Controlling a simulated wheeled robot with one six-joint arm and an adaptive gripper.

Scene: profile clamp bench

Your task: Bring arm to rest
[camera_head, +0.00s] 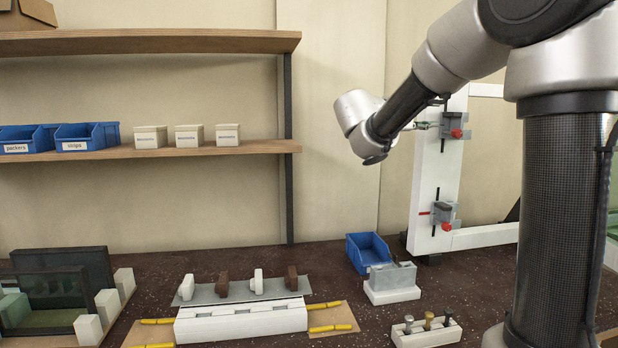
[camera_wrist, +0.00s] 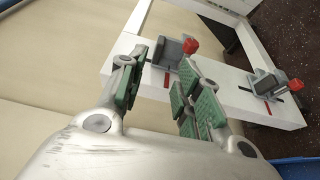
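My arm reaches toward an upright white frame (camera_head: 424,185) on the bench. In the wrist view my gripper (camera_wrist: 163,72) has its two green-padded fingers spread, with nothing visible held between them. Beyond the fingertips is the upper grey clamp (camera_wrist: 169,52) with a red knob. Whether a finger touches it is unclear.
A blue bin (camera_head: 367,252), a grey-topped white block (camera_head: 391,283) and a holder with bolts (camera_head: 426,331) stand below my arm. A white rack (camera_head: 240,321) with brown and white pieces is left of them. Shelves (camera_head: 150,152) hold bins and boxes. Open air lies left of my wrist.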

